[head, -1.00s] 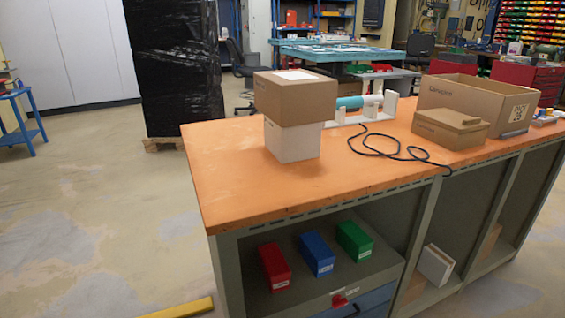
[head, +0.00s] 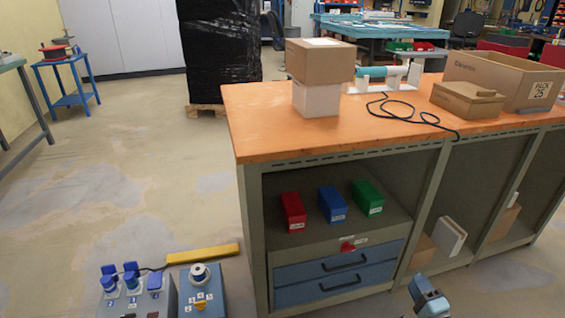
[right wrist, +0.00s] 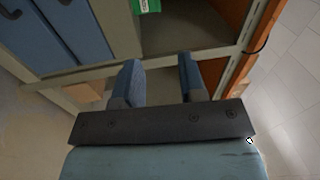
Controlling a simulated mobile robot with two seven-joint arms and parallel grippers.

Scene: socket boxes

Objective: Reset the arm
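My right gripper (head: 428,297) shows at the bottom edge of the head view, in front of the workbench's open lower shelves. In the right wrist view its two blue-grey fingers (right wrist: 158,82) stand apart with nothing between them. It is open and empty, tilted towards the bench front. My left gripper is in neither view.
The orange-topped workbench (head: 258,137) carries stacked cartons (head: 320,62), a black cable and an open box (head: 515,82). Red, blue (head: 332,204) and green boxes lie on its shelf.

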